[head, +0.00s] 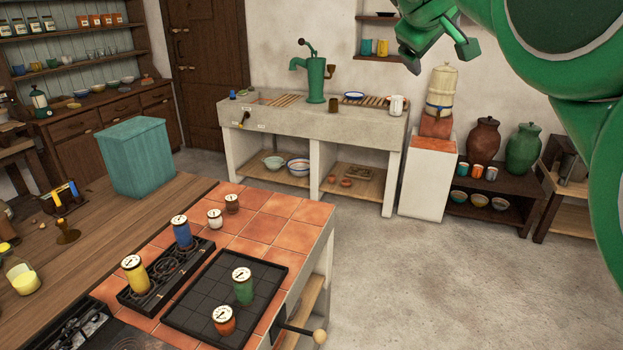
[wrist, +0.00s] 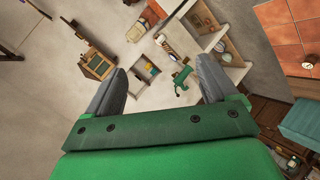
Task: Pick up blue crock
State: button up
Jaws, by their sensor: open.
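The blue crock (head: 182,232) is a small blue cylinder with a white dial-like top. In the head view it stands upright on the black rack (head: 160,276) on the tiled counter, behind a yellow crock (head: 135,275). My gripper (head: 437,62) is at the top right of the head view, high up and far from the crock. In the wrist view its two grey fingers (wrist: 162,92) are spread apart with nothing between them. I cannot make out the blue crock in the wrist view.
A black gridded tray (head: 205,298) beside the rack bears a green crock (head: 243,286) and an orange crock (head: 224,320). White (head: 215,219) and brown (head: 232,204) jars stand behind. A teal box (head: 137,158) stands on the wooden worktop. The floor (head: 410,270) right of the counter is clear.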

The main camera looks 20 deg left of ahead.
jog(key=w+a+f+n+t, duration=0.2)
jog(key=w+a+n, duration=0.35)
jog(key=a, duration=0.35)
jog(key=w+a+f+n+t, duration=0.1)
jog(key=w+a+f+n, duration=0.25)
jog(key=w+a, duration=0.5)
jog(key=w+a+f+n+y, duration=0.1)
jog(key=a+f+n+y, duration=0.2)
jog(key=a+f+n, duration=0.6)
jog(key=w+a+f+n+y, duration=0.1)
jog(key=a+f+n+y, duration=0.15)
jog(key=a+f, duration=0.75)
jog(key=n+g+y, duration=0.6)
jog(key=n+y, duration=0.2)
jog(key=n, duration=0.8)
send_over(185, 235)
notch_tip(185, 235, down, 25)
jog(key=f, duration=0.2)
jog(key=d+f+n+g, duration=0.1)
jog(key=f, duration=0.2)
jog(key=s+f+g, duration=0.1)
jog(key=f, duration=0.2)
jog(key=shift+d+n, duration=0.25)
jog(key=shift+d, duration=0.15)
jog(key=shift+x, duration=2.5)
